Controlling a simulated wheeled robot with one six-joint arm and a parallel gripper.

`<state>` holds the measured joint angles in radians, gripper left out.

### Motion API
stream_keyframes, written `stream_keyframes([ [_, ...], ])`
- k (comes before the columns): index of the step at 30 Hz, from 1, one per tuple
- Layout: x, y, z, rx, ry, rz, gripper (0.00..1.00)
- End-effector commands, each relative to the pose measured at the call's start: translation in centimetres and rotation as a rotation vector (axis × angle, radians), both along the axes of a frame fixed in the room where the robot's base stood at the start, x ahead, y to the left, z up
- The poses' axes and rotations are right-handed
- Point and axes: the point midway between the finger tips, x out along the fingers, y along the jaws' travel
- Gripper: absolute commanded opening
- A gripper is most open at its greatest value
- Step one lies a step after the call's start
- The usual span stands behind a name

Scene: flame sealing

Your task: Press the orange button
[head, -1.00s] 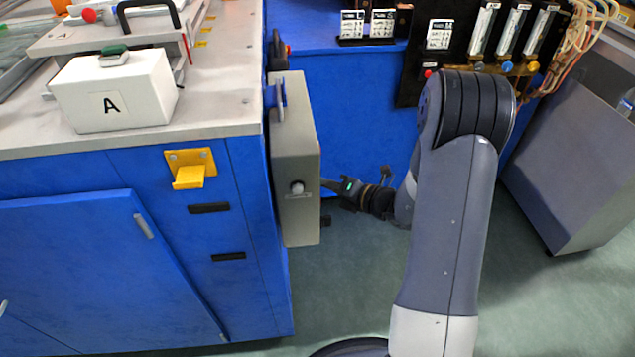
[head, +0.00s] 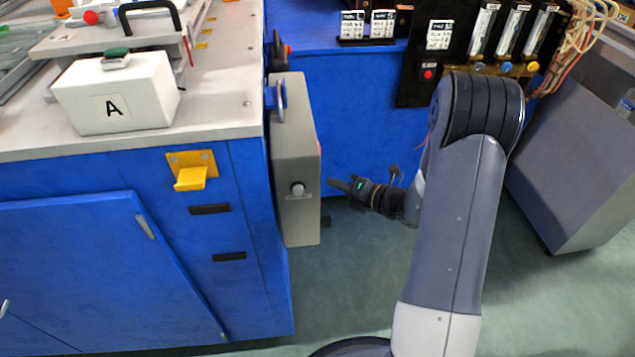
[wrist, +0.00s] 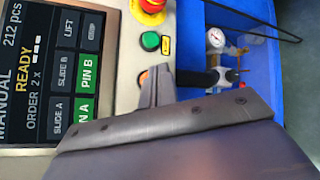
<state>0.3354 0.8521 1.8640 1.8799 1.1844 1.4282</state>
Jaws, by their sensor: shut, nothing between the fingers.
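The orange button (wrist: 142,78) shows as a small orange patch on the control panel in the wrist view. My gripper's fingers hide most of it. My gripper (wrist: 158,73) is shut and empty, with its fingertips in front of the panel, just beside the visible part of the button. In the head view my gripper (head: 331,182) points left at the grey control box (head: 297,150), with a small gap between fingertips and box. The box's button face is turned away from the head view.
A green button (wrist: 150,41) and a red emergency stop (wrist: 152,5) lie beyond the orange button in the wrist view. A lit screen (wrist: 60,75) fills the left. A gauge (wrist: 215,38) stands at the right. Floor right of the box is open.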

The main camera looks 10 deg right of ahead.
Motion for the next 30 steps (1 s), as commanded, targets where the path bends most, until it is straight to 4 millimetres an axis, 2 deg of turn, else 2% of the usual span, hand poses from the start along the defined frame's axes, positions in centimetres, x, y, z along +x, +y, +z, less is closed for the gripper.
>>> stream_keyframes([
  [9,0.0,-3.4,0.1,0.001,0.000,-0.005,0.00],
  [13,0.0,-4.2,0.1,0.001,0.001,-0.003,0.00],
  [30,0.0,-4.4,0.0,0.001,0.000,-0.001,0.00],
])
